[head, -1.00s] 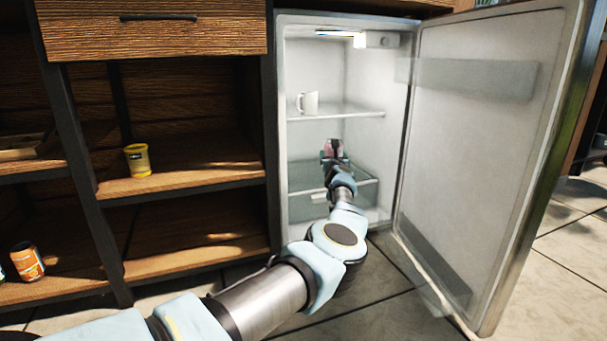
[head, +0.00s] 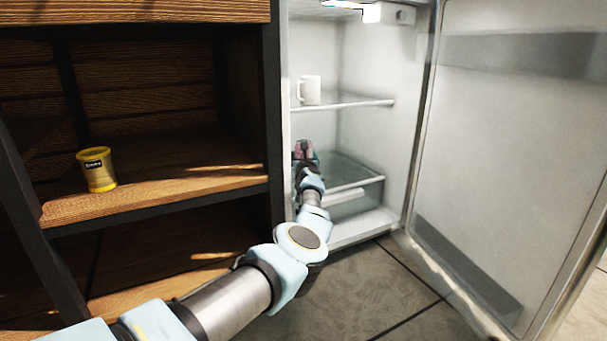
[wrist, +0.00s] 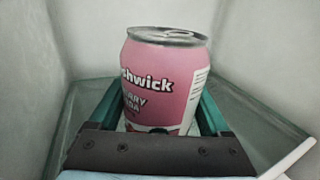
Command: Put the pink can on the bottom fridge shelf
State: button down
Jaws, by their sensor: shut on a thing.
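The pink can (wrist: 160,75) is upright between the two fingers of my gripper (wrist: 158,110) in the wrist view. My gripper is shut on it. In the head view my gripper (head: 304,152) is inside the open fridge, with the pink can (head: 304,150) small at its tip. The bottom fridge shelf (head: 358,170) is a glass shelf over a clear drawer, and the can is over its left part. In the wrist view the glass (wrist: 85,95) lies around and under the can. I cannot tell whether the can touches it.
A white mug (head: 311,90) stands on the upper glass shelf (head: 355,102), above my gripper. The fridge door (head: 500,150) is open to the right. A yellow tin (head: 98,170) stands on the wooden shelf at left. The right part of the bottom shelf is clear.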

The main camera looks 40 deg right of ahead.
notch_tip(320, 180, down, 4)
jog(key=shift+f+b, duration=0.25)
jog(key=shift+b, duration=1)
jog(key=shift+r, duration=0.15)
grip_release()
jog(key=shift+f, duration=0.25)
